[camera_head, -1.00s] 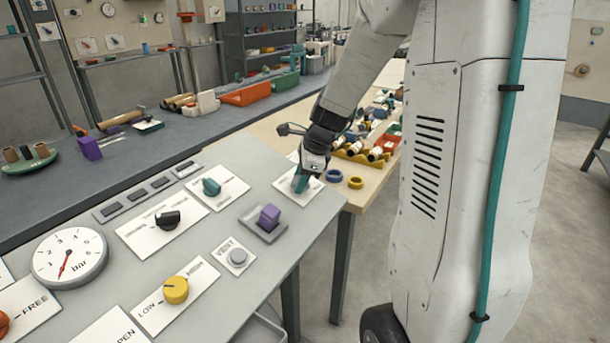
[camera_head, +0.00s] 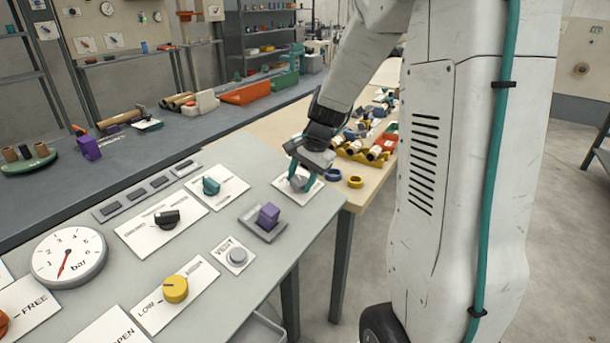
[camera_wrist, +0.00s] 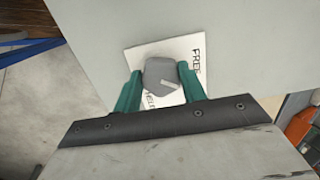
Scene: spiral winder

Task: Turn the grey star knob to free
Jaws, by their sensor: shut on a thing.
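The grey star knob (camera_wrist: 162,77) sits on a white label plate (camera_wrist: 138,60) in the wrist view. The plate reads FREE along its right side, and a second word ending like HELD is partly covered below. A light pointer mark on the knob points towards the right, roughly between the two words. My gripper (camera_wrist: 162,88) has its two teal fingers on either side of the knob, shut on it. In the head view the knob (camera_head: 298,182) shows between the fingers of my gripper (camera_head: 301,178), on its plate (camera_head: 284,184) at the panel's far right corner.
The grey panel also carries a purple block knob (camera_head: 268,215), a teal knob (camera_head: 211,186), a black knob (camera_head: 167,218), a yellow knob (camera_head: 175,289) and a round button (camera_head: 237,256). Blue (camera_head: 333,175) and yellow rings (camera_head: 355,181) lie on the wooden table to the right.

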